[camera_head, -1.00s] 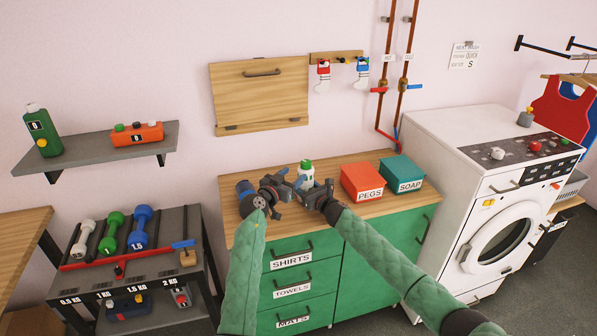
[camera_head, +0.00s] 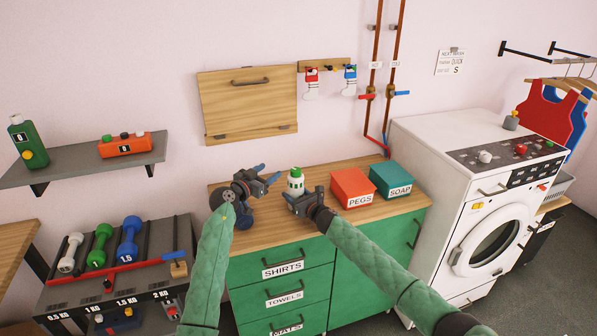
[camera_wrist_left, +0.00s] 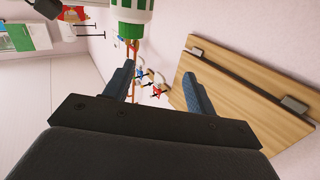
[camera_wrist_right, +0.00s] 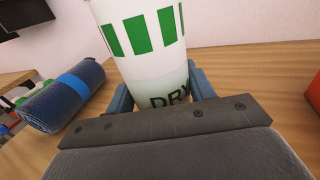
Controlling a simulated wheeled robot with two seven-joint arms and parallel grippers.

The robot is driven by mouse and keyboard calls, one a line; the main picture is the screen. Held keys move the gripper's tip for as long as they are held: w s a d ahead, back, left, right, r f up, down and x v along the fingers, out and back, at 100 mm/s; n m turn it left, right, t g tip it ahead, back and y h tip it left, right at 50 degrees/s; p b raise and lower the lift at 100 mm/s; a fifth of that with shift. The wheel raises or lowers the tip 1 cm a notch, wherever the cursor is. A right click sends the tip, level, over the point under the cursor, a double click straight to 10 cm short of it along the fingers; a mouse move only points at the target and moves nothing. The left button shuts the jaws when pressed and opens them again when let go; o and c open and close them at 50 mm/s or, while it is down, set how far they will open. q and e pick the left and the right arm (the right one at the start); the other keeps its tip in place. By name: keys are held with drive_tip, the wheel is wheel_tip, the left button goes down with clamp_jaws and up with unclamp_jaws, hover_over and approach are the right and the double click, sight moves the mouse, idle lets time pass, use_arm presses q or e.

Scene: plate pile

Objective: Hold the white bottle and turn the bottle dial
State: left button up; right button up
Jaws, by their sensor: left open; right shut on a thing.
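The white bottle (camera_head: 296,184) with a green top stands upright over the green cabinet's wooden counter. In the right wrist view the bottle (camera_wrist_right: 145,66) has green stripes and the letters DRY, and it sits between my finger pads. My right gripper (camera_head: 298,194) is shut on it. My left gripper (camera_head: 267,174) is open and empty, to the left of the bottle and apart from it. In the left wrist view the bottle's white and green end (camera_wrist_left: 131,22) shows beyond my open fingers (camera_wrist_left: 158,76). I cannot make out the dial's setting.
A rolled blue towel (camera_wrist_right: 62,96) lies on the counter near the bottle. A red PEGS box (camera_head: 352,187) and a teal SOAP box (camera_head: 391,180) stand to the right. A wooden wall panel (camera_head: 248,103) hangs behind. A white washer (camera_head: 440,190) stands at right.

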sight(300, 169)
use_arm(q)
drive_tip(key=w+d+f+g+h, duration=0.1)
drive_tip(key=w+d, duration=0.1)
drive_tip(key=d, duration=0.1)
drive_tip(key=w+d+m+g+h, duration=0.1)
drive_tip(key=w+d, duration=0.1)
drive_tip(key=d, duration=0.2)
drive_tip(key=w+d+f+m+g+h, duration=0.1)
drive_tip(key=w+d, duration=0.1)
drive_tip(key=d, duration=0.2)
drive_tip(key=shift+d+f+h, duration=0.1)
drive_tip(key=shift+f+h, duration=0.2)
drive_tip(key=shift+c, duration=0.5)
